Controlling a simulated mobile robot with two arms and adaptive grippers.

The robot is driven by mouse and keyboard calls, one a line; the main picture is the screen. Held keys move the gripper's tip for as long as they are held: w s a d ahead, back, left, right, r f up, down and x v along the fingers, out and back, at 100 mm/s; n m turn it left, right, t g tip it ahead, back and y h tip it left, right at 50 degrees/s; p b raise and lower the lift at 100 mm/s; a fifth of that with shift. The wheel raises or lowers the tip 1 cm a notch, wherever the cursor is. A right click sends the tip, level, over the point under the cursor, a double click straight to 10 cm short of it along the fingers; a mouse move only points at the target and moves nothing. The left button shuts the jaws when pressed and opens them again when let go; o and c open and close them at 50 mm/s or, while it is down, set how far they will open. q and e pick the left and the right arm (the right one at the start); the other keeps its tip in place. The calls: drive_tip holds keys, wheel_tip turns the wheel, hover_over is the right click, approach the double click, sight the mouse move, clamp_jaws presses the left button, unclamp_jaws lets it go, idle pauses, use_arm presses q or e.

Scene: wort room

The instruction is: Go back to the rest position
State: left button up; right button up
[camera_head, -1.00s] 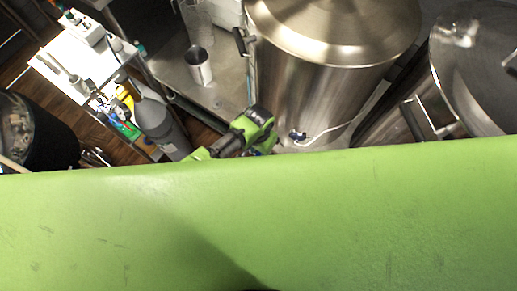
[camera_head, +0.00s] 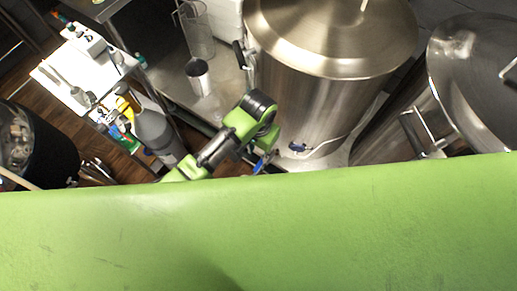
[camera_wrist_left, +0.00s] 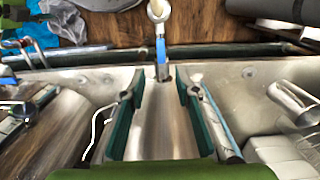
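My left arm shows in the head view, its green-and-black wrist in front of the large steel kettle (camera_head: 325,95). My left gripper (camera_head: 264,160) is small there and partly hidden behind the green surface in the foreground. In the left wrist view the left gripper (camera_wrist_left: 161,88) shows two dark green fingers set wide apart, with nothing held between them. A blue-handled metal fitting (camera_wrist_left: 161,50) lies beyond the fingertips, in the gap between them. I cannot tell whether it is near the fingers. My right gripper is in neither view.
A steel cup (camera_head: 198,68) stands on the metal table left of the kettle. A second steel vessel (camera_head: 480,70) stands at the right. A white-topped cart (camera_head: 82,68), a grey bottle (camera_head: 155,128) and a black bin (camera_head: 40,150) are at the left. A white hose runs beside the kettle.

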use_arm(q)
drive_tip(key=shift+r, duration=0.15)
drive_tip(key=shift+s, duration=0.1)
idle(0.4)
